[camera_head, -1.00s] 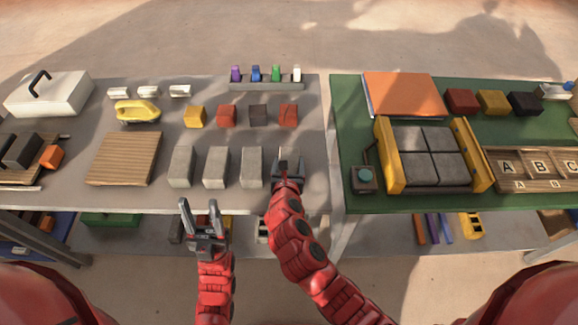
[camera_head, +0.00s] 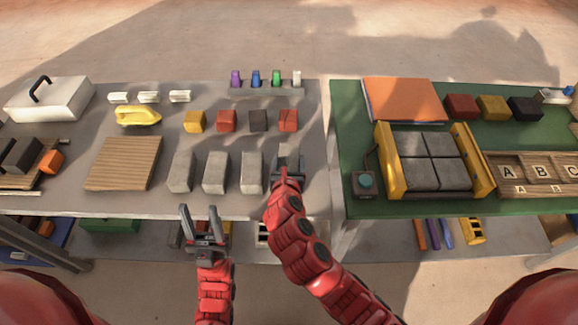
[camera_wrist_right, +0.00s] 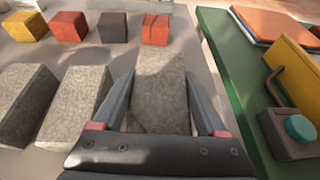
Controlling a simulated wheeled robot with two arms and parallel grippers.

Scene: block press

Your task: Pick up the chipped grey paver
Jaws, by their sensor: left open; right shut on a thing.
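A grey paver (camera_wrist_right: 160,85) stands between the fingers of my right gripper (camera_head: 288,163), at the right end of a row of grey pavers on the grey table. My right gripper is shut on it, one finger along each side. The fingers and arm hide much of it in the head view. I cannot clearly make out a chip on it. Three more grey pavers (camera_head: 181,170), (camera_head: 216,171), (camera_head: 252,171) stand to its left. My left gripper (camera_head: 202,208) is open and empty at the table's front edge.
Behind the pavers is a row of yellow, red and dark blocks, with a cracked red block (camera_wrist_right: 156,29) at its right end. A wooden board (camera_head: 122,164) lies left. The green table (camera_head: 350,115) at right holds a yellow-sided press (camera_head: 388,160) and a button box (camera_head: 364,185).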

